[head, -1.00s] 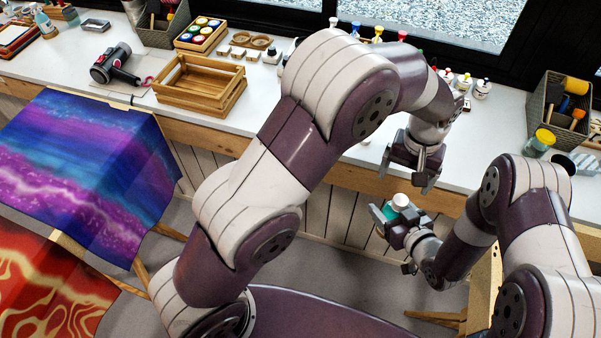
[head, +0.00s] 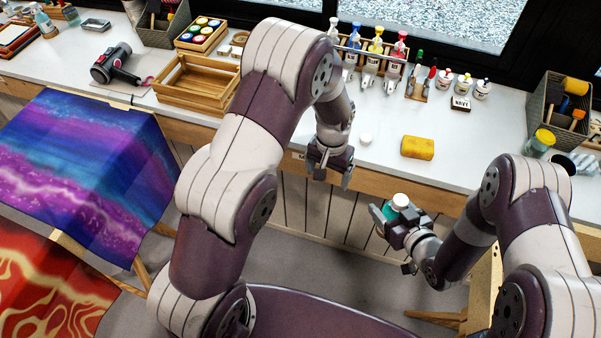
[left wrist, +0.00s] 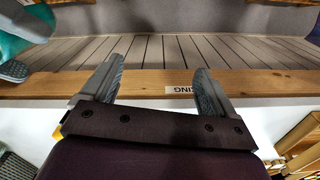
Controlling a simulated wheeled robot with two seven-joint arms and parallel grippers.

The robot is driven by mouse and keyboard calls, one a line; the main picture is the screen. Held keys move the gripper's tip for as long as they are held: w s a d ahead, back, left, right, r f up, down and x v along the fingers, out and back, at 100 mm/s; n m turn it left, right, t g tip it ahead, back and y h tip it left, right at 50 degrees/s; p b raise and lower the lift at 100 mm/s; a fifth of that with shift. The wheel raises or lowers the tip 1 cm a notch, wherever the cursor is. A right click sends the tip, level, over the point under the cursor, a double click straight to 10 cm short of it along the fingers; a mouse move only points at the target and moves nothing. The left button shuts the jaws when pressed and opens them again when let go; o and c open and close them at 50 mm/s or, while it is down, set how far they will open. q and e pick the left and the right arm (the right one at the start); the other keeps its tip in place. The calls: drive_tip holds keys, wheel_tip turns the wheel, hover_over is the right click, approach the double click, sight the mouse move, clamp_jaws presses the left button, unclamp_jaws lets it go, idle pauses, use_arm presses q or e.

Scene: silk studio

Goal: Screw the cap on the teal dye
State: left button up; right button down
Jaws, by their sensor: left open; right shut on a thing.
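The teal dye bottle (head: 389,211) is held out in front of the counter by my right gripper (head: 396,222), which is shut on it. A white top piece (head: 400,200) sits on the bottle; whether it is a fully seated cap I cannot tell. Another small white round piece (head: 366,139), like a cap, lies on the counter. My left gripper (head: 331,178) is open and points down at the counter's front edge, left of the bottle and apart from it. In the left wrist view its fingers (left wrist: 157,70) have nothing between them, and the bottle (left wrist: 12,48) shows at the upper left.
A yellow sponge (head: 417,147) lies on the white counter (head: 320,95). Spray bottles (head: 374,60) and small dye bottles (head: 463,82) stand at the back. A wooden crate (head: 200,90) is at the left, a tool basket (head: 560,105) at the right.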

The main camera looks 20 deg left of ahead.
use_arm(q)
drive_tip(key=s+a+f+n, duration=0.1)
drive_tip(key=a+f, duration=0.1)
drive_tip(key=a, duration=0.4)
drive_tip(key=shift+s+a+n, duration=0.2)
drive_tip(key=shift+a+n, duration=0.1)
drive_tip(key=shift+n, duration=0.1)
wheel_tip(320, 180, up, 11)
drive_tip(key=s+t, duration=0.2)
drive_tip(key=s+r, duration=0.2)
drive_tip(key=s, duration=1.1)
drive_tip(key=shift+d+r+g, duration=0.3)
drive_tip(key=shift+r, duration=0.05)
